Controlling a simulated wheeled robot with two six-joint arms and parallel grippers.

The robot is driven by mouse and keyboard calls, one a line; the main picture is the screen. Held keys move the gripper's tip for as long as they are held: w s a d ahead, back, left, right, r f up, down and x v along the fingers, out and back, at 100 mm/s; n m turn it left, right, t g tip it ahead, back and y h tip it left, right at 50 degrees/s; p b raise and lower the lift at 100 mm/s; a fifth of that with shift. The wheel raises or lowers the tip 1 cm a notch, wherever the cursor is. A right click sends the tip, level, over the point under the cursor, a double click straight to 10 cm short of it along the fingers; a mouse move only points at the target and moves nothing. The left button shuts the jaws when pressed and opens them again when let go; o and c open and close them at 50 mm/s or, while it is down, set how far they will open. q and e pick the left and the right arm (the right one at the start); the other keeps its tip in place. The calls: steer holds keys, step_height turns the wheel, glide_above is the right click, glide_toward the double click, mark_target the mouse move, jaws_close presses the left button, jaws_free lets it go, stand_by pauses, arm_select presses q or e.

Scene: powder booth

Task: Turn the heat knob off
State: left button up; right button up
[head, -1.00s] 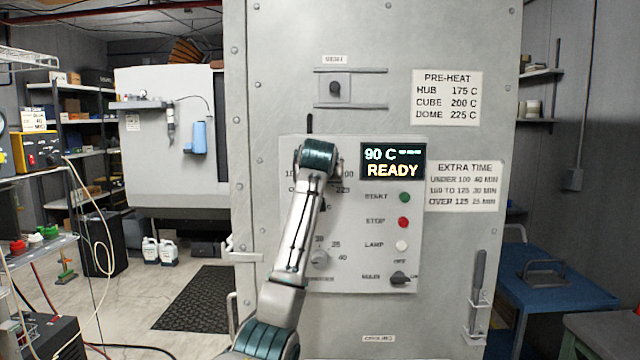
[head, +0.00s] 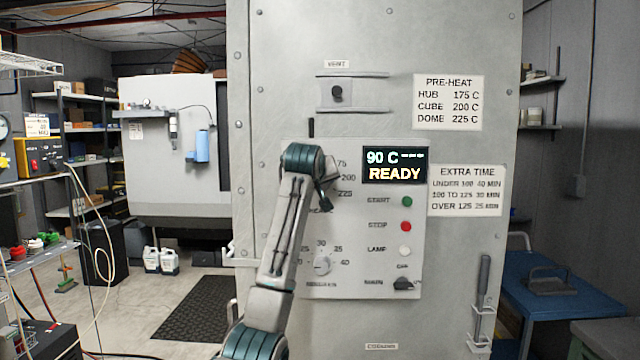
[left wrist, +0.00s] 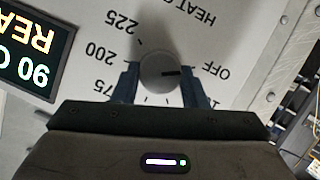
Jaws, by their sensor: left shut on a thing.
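The heat knob (left wrist: 160,70) is a round grey dial in the left wrist view. Its dark pointer mark points right, toward the OFF label (left wrist: 218,72). The labels 175, 200 and 225 are on its other side. My left gripper (left wrist: 160,88) is shut on the knob, one finger on each side. In the head view my left wrist covers the knob and fingertips. The display (head: 396,165) on the oven's control panel (head: 345,240) reads 90 C and READY. My right gripper is not in view.
Below the heat knob are a timer knob (head: 322,264) and a black selector switch (head: 403,284). Start (head: 407,202), stop (head: 405,226) and lamp (head: 404,251) buttons run down the panel's right side. A blue table (head: 560,292) stands at right.

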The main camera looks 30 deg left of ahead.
arm_select(q)
steer(key=o, duration=1)
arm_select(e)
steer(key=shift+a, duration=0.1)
arm_select(q)
steer(key=b+v, duration=0.3)
steer(key=v, duration=0.7)
steer(key=shift+s+d+r, duration=0.1)
steer(key=shift+s+d, duration=0.05)
steer(key=shift+s, duration=0.15)
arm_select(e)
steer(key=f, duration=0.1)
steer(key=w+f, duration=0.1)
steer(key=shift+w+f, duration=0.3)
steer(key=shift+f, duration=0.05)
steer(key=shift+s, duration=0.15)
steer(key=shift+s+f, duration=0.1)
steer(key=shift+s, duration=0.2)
